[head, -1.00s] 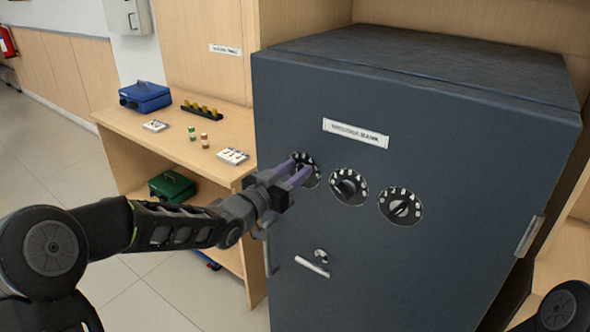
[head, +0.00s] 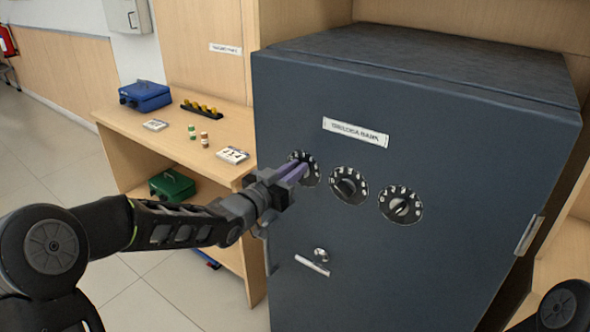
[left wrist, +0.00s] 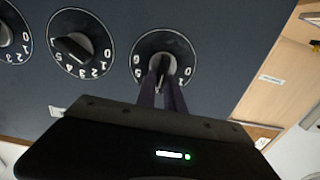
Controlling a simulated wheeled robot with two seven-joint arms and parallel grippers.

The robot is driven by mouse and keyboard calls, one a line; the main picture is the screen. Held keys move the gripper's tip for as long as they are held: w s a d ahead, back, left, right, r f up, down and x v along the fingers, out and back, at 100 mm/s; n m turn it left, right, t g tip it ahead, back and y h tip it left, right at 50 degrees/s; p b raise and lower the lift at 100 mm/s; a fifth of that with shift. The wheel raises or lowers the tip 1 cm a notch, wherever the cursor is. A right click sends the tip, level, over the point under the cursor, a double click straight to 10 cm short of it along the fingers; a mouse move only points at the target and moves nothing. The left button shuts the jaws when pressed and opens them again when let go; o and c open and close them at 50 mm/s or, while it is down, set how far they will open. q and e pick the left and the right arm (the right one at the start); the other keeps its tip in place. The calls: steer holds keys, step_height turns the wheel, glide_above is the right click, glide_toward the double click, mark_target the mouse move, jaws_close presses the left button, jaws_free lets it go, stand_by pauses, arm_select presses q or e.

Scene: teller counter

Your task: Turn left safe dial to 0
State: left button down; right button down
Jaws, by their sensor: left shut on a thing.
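The left safe dial (head: 311,165) is a round black dial with white numbers, leftmost of the dials on the dark blue-grey safe door. My left gripper (head: 301,170) is at this dial, its purple fingers shut on the knob. In the left wrist view the fingers (left wrist: 161,88) reach the dark knob (left wrist: 164,65) from either side. The dial (left wrist: 186,53) shows 5 and 6 at its left and 0 and 1 at its right there. Part of the knob is hidden, so I cannot tell its exact reading. My right gripper is out of view.
The middle dial (head: 348,186) and right dial (head: 401,205) sit close beside on the door. A handle (head: 312,265) is lower down. A wooden desk (head: 178,140) with a blue cash box (head: 145,96) stands at the left, and a green box (head: 172,186) is below.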

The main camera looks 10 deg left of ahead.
arm_select(q)
steer(key=shift+n, duration=0.3)
steer(key=n, duration=0.2)
steer(key=n+p, duration=0.1)
steer(key=n, duration=0.1)
steer(key=shift+w+a, duration=0.15)
steer(key=shift+a, duration=0.2)
steer(key=shift+w+a+f+n+p, duration=0.2)
steer(key=shift+n+p, duration=0.6)
steer(key=shift+n, duration=1.45)
steer(key=shift+s+a+f+n+p, duration=0.15)
steer(key=shift+f+n+p, duration=0.45)
steer(key=shift+n, duration=1.7)
steer(key=shift+w+a+f+n+p, duration=0.15)
steer(key=shift+n+p, duration=0.8)
steer(key=shift+n, duration=1.3)
steer(key=c, duration=1.4)
jaws_free()
steer(key=shift+c, duration=0.2)
steer(key=shift+s, duration=0.1)
